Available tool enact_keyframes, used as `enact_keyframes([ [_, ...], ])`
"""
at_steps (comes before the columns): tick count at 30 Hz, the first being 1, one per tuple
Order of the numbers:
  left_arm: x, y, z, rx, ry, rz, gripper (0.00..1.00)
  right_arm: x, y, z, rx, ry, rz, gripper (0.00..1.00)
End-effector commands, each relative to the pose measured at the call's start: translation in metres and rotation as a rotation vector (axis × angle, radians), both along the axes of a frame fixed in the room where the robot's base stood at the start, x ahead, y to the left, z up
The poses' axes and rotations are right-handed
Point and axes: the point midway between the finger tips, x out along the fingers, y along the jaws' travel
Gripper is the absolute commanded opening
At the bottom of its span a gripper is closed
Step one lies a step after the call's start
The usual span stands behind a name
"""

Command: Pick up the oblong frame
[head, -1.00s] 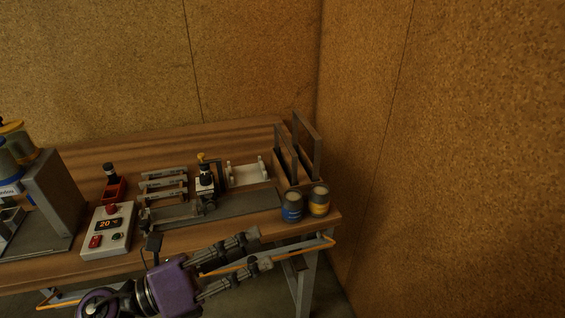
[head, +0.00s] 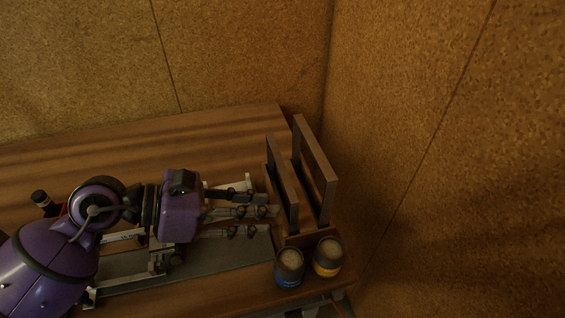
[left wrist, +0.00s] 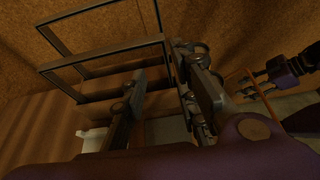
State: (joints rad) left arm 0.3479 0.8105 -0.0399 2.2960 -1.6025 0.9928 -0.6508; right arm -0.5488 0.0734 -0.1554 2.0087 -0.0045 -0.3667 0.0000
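Two dark rectangular frames stand upright side by side in a wooden rack at the table's right end: a nearer left frame (head: 282,184) and a taller-looking right frame (head: 317,162). I cannot tell which is the oblong one. My left gripper (head: 268,212) points right, with its fingertips close to the left frame's near edge; contact is unclear. In the left wrist view its two fingers (left wrist: 168,88) are apart, with nothing seen held between them, and the frame outlines (left wrist: 105,71) show beyond. A purple and dark gripper (left wrist: 258,84), apparently my right one, shows at the right edge there, small and dark.
The wooden rack (head: 325,236) holds the frames. A blue-banded can (head: 289,268) and a yellow-banded can (head: 328,257) stand before it. A white holder (head: 240,185) lies behind my left gripper. Cork walls (head: 440,150) rise behind and right. The table's back (head: 200,130) is clear.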

Motion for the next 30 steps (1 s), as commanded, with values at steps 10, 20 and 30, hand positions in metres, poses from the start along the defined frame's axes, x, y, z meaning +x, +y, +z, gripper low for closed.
enact_keyframes([
  [10,0.008,-0.029,-0.007,-0.005,-0.002,-0.001,0.27,-0.017,-0.005,0.001,-0.005,0.029,-0.006,0.4],
  [20,0.017,-0.071,-0.02,-0.003,0.0,-0.001,0.27,-0.005,-0.004,0.017,-0.002,0.0,-0.008,0.4],
  [30,0.018,-0.073,-0.023,-0.002,0.002,0.0,0.19,-0.005,-0.003,0.016,0.0,0.001,-0.006,0.4],
])
